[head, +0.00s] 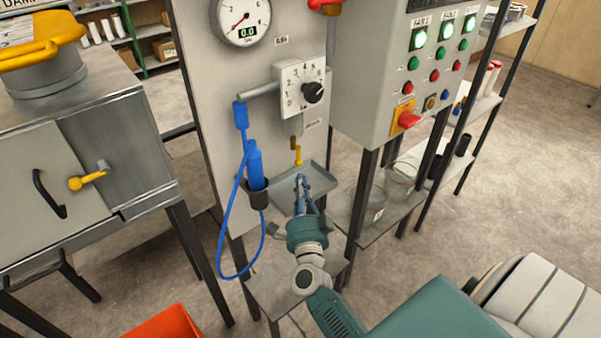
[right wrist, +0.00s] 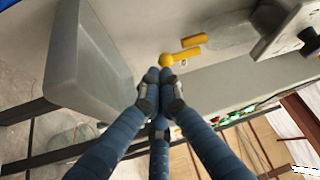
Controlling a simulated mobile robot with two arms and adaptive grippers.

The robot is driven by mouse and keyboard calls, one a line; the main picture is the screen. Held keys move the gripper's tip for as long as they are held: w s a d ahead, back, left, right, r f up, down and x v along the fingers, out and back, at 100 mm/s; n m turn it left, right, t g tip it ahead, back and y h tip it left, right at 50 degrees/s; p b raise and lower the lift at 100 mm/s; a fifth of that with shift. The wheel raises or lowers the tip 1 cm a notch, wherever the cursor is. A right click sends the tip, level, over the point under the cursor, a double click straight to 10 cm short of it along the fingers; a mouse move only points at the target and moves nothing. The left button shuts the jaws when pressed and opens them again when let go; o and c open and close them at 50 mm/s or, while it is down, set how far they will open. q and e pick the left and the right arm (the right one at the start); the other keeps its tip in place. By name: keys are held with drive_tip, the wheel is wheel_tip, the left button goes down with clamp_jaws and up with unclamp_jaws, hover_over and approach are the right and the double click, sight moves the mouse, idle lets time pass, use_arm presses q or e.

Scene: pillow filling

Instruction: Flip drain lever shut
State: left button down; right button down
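A small yellow lever (head: 297,154) sits on the grey panel just above a grey metal tray (head: 322,178). It seems to be the drain lever. In the right wrist view the yellow lever (right wrist: 180,57) has a round knob end and lies just beyond my fingertips, with a gap seen between them. My right gripper (head: 301,180) is in front of the panel, over the tray and below the lever. In the right wrist view its blue fingers (right wrist: 159,75) come together at the tips, with nothing seen between them. My left gripper is not in view.
A blue wand (head: 255,165) with a hanging blue hose stands in a holder left of the tray. A dial box (head: 302,88) and a pressure gauge (head: 241,20) are above. A cabinet at left has another yellow handle (head: 87,180). An orange bin (head: 163,325) is on the floor.

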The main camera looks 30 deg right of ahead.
drive_tip(key=shift+x, duration=1.3)
drive_tip(key=shift+d+f, duration=0.15)
drive_tip(key=shift+d+n+b, duration=0.15)
drive_tip(key=shift+n+b, duration=0.25)
drive_tip(key=shift+b, duration=0.2)
